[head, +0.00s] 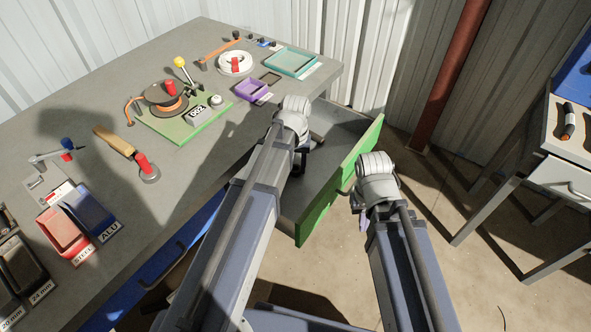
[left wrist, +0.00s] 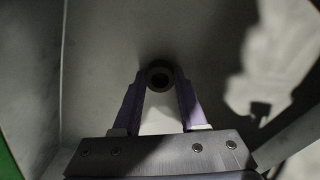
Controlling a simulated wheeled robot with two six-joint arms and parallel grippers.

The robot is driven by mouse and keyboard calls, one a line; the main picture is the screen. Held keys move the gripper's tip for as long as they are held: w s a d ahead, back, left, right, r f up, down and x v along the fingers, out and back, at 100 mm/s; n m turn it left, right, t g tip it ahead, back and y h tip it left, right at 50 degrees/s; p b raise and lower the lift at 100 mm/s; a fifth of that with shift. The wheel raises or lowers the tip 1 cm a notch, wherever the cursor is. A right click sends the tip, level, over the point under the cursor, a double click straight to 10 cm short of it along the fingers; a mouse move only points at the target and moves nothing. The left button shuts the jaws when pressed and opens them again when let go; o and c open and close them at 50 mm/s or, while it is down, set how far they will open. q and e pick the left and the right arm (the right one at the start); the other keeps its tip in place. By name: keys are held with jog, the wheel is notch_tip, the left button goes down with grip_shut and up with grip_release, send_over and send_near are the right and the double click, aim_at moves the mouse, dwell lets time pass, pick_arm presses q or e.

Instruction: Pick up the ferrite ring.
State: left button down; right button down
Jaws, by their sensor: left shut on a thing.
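The ferrite ring (left wrist: 160,68) is a small dark ring with a round hole. In the left wrist view it sits between the tips of the two purple fingers of my left gripper (left wrist: 160,78), which is shut on it. Grey drawer floor lies behind it. In the head view my left gripper (head: 303,160) reaches into the open drawer with the green front (head: 342,184), and the ring is hidden there. My right gripper (head: 362,220) is outside the drawer, right of its front; its fingers are mostly hidden by the arm.
The grey workbench (head: 215,175) holds a cable reel on a green board (head: 185,128), a purple tray (head: 252,90), a teal tray (head: 291,62), a red bin (head: 62,232) and a blue bin (head: 90,215). A second bench (head: 570,165) stands at the right.

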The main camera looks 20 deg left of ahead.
pick_arm(q)
jog(key=shift+r, duration=0.1)
notch_tip(320, 180, up, 15)
jog(key=p, duration=1.4)
jog(key=shift+f+p, duration=0.2)
jog(key=shift+p, duration=0.2)
jog(key=shift+r, duration=0.1)
